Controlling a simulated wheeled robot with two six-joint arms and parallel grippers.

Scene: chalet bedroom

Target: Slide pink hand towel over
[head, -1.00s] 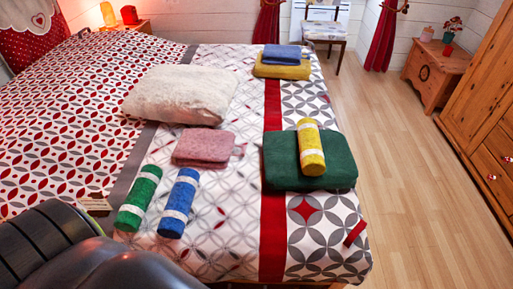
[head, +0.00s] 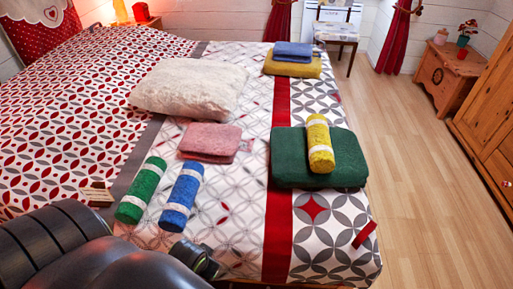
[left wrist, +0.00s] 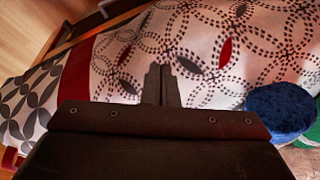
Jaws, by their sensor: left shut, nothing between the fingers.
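The pink hand towel (head: 208,140) lies folded flat on the bed's patterned runner in the head view, just below the cream pillow. It is not seen in the left wrist view. My left gripper (head: 200,260) shows partly at the bottom of the head view, near the bed's front edge, below the blue rolled towel and well short of the pink towel. In the left wrist view the left gripper's fingers (left wrist: 161,84) are together with nothing between them, over the white patterned cover. My right gripper is not in view.
A blue rolled towel (head: 182,197) and a green rolled towel (head: 142,190) lie below the pink towel. A dark green folded towel (head: 290,165) with a yellow roll (head: 319,145) on it lies right, beyond a red stripe. The cream pillow (head: 190,85) lies above.

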